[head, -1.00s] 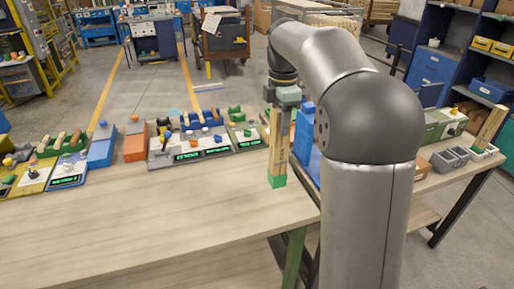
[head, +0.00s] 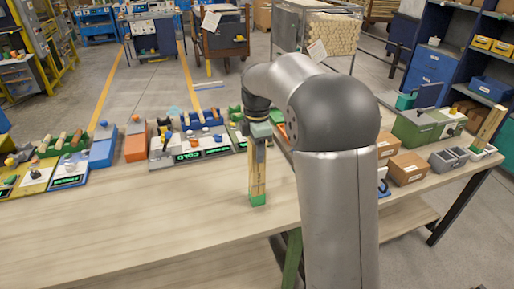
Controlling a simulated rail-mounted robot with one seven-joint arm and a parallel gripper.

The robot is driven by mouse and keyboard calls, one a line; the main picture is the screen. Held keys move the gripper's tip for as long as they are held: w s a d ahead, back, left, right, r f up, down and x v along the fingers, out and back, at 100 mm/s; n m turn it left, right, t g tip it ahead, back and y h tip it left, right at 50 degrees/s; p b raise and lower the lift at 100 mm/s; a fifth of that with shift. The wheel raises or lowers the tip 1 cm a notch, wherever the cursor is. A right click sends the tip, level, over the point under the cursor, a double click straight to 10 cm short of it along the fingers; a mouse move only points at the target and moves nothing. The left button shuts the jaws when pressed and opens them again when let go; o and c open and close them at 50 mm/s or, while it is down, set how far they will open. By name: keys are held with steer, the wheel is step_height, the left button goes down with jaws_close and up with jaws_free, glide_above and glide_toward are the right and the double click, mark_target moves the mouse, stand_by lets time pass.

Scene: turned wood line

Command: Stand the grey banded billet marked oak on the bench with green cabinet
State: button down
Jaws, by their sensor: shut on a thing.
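My gripper (head: 259,138) is shut on an upright wooden billet (head: 257,180) with a green lower end. The gripper grips it near the top and hides part of that end. I cannot make out a grey band or a mark on it. The billet is over the pale wooden bench (head: 140,225), near its front right part. I cannot tell whether its foot touches the top. A similar wooden billet (head: 491,124) leans at the far right by small grey bins. No green cabinet is clear under the bench; a green leg (head: 292,262) shows there.
Several control boxes with green displays (head: 190,150) and blue and orange blocks (head: 135,142) line the bench's back edge. Brown boxes (head: 407,168), a green machine (head: 418,128) and grey bins (head: 450,157) stand at right. The bench's front left is clear.

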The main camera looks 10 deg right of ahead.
steer(key=c, duration=0.8)
jaws_free()
steer(key=shift+f, duration=0.1)
steer(key=shift+c, duration=0.2)
step_height(320, 180, up, 12)
steer(key=shift+r, duration=0.15)
steer(key=s+f+m, duration=0.5)
steer(key=s+m, duration=0.1)
steer(key=s, duration=0.4)
steer(key=s+f+m, duration=0.6)
steer(key=s, duration=0.5)
steer(key=s+f+m, duration=0.5)
steer(key=s+m, duration=0.2)
steer(key=s, duration=0.3)
steer(key=shift+s+f+t, duration=0.3)
steer(key=shift+a, duration=0.1)
